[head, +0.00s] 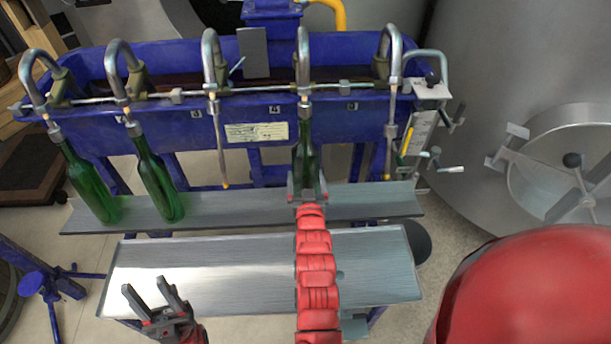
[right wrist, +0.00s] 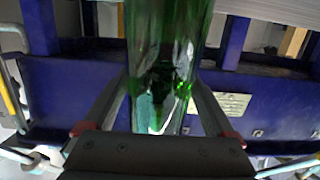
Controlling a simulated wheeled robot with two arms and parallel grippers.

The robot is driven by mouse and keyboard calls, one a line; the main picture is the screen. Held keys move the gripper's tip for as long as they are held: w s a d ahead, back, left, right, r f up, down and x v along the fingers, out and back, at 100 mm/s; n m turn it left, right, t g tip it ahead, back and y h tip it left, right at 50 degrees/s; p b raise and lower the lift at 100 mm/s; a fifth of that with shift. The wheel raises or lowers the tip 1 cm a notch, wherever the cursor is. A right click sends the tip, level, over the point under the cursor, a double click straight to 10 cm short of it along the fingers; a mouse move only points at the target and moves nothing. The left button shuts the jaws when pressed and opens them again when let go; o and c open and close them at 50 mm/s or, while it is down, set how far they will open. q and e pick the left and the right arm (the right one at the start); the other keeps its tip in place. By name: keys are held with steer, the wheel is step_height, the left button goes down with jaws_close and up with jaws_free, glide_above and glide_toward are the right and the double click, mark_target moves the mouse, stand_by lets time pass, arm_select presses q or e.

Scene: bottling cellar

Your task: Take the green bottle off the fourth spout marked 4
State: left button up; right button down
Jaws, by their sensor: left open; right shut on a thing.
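A green bottle (head: 306,158) hangs upright under the fourth spout (head: 303,70), beside the plate marked 4 (head: 275,109); its neck meets the spout's tip. My right gripper (head: 307,190) is shut on this bottle's lower body and hides part of it. In the right wrist view the bottle (right wrist: 165,65) stands between the two fingers (right wrist: 160,110). I cannot tell whether its base touches the shelf. My left gripper (head: 150,300) is open and empty, low at the left, over the front tray's edge.
Two other green bottles (head: 90,185) (head: 158,180) lean under the two leftmost spouts, bases on the grey shelf (head: 240,207). The third and fifth spouts hold no bottle. The front metal tray (head: 220,270) is bare. A steel tank (head: 540,90) and a red rounded shape (head: 550,290) are at right.

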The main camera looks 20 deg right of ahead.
steer(key=shift+s+r, duration=0.2)
steer(key=shift+r, duration=0.05)
steer(key=shift+s+a+r+g+p, duration=0.15)
steer(key=shift+s+r+g+p, duration=0.3)
steer(key=shift+p, duration=0.65)
